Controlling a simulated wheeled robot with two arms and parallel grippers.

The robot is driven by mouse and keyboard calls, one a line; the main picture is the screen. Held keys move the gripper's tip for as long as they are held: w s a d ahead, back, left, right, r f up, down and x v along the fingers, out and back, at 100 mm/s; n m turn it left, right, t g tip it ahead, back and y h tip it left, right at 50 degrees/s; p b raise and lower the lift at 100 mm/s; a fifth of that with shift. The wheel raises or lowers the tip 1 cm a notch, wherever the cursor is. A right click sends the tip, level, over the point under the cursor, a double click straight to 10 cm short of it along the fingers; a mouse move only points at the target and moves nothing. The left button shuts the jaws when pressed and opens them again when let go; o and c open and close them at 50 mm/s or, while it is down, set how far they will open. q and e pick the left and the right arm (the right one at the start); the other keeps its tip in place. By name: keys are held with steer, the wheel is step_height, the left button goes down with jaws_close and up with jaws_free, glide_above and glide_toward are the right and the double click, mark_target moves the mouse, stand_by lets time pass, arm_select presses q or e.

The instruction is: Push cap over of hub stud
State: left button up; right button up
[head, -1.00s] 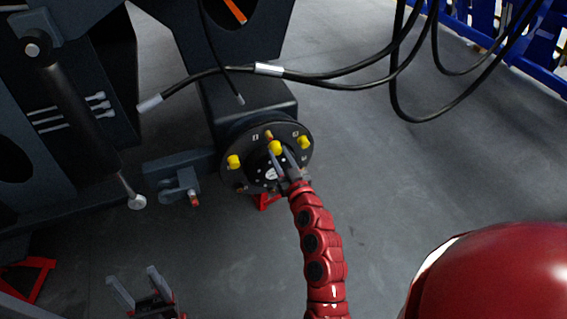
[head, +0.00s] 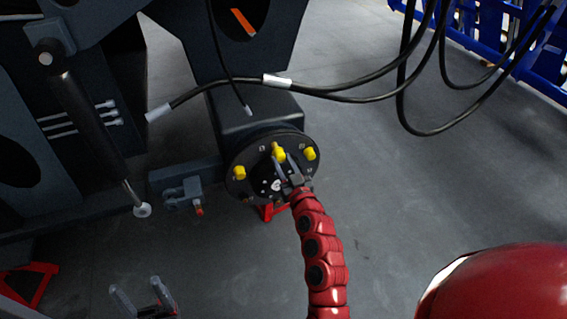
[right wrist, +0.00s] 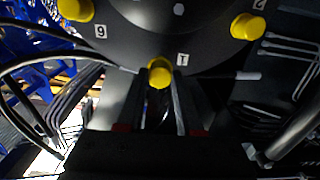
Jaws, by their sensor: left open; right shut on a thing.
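The dark round hub (head: 248,157) faces me at the end of the axle, with numbered stud positions. Yellow caps (head: 239,172) (head: 310,153) sit at its left and upper right. My right gripper (head: 286,172) is shut on another yellow cap (head: 279,155), in front of the hub face. In the right wrist view this cap (right wrist: 160,74) is between the fingers by the label 1; caps by the labels 6 (right wrist: 75,9) and 2 (right wrist: 247,27) flank it. The stud behind the held cap is hidden. My left gripper (head: 140,296) is open and empty at the lower left.
Black hoses (head: 335,95) hang across above the hub. A cylinder rod (head: 130,192) and a bracket (head: 182,194) stand left of it. A red stand (head: 270,212) is under the hub. Blue racking (head: 530,55) is far right; the floor between is clear.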

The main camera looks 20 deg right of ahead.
mark_target(281, 159)
steer(key=shift+w, duration=0.25)
steer(key=shift+w, duration=1.4)
steer(key=o, duration=1.1)
steer(key=shift+c, duration=0.2)
steer(key=shift+s, duration=0.1)
steer(key=shift+s+f, duration=0.1)
steer(key=shift+s, duration=0.55)
steer(key=shift+s+b, duration=0.35)
steer(key=shift+s, duration=1.45)
